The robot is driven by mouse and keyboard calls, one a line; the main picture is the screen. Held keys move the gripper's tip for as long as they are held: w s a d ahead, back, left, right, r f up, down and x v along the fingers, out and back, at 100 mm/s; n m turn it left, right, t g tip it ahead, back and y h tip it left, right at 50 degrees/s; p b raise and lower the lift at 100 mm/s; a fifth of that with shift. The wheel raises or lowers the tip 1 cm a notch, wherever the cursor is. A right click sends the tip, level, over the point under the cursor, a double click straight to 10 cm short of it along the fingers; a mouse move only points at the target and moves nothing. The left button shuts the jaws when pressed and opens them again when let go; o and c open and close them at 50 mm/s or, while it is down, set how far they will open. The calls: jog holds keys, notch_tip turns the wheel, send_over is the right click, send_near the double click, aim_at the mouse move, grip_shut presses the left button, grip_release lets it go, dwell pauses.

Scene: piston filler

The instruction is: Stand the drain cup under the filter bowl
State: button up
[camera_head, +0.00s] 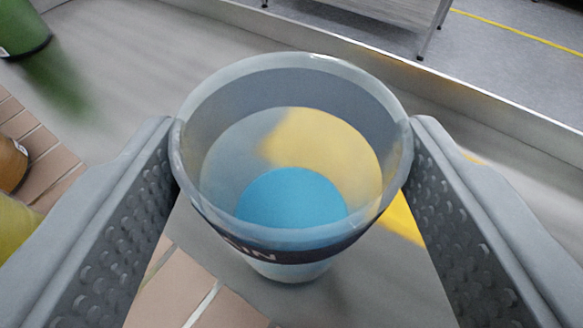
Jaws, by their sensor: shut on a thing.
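The drain cup (293,258) is a clear cup with a dark band that shows the letters "IN". It is upright in the middle of the head camera view, and blue and yellow show through its inside. My gripper (294,150) is shut on the cup, with one grey studded finger on each side of its rim. Whether the cup's base touches the surface below cannot be told. I see no filter bowl in this view.
A green container (22,28) stands at the top left. Brown and yellow round things show at the left edge on a tiled area (60,150). A raised metal edge (380,62) runs along the back, with floor and a grey cabinet (385,12) beyond. The grey surface (125,60) behind the cup is clear.

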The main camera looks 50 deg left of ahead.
aim_at(207, 218)
notch_tip(207, 218, up, 8)
dwell(0.4)
dwell(0.6)
jog(key=shift+s+a+f, duration=0.15)
jog(key=shift+a+f, duration=0.35)
jog(key=shift+f, duration=1.15)
jog(key=shift+s+a+f, duration=0.2)
jog(key=shift+a+f, duration=0.25)
jog(key=shift+f, duration=1.15)
jog(key=shift+s+a+f, duration=0.15)
jog(key=shift+a+f, duration=0.35)
jog(key=shift+f, duration=1.15)
jog(key=shift+f, duration=0.1)
jog(key=o, duration=1.1)
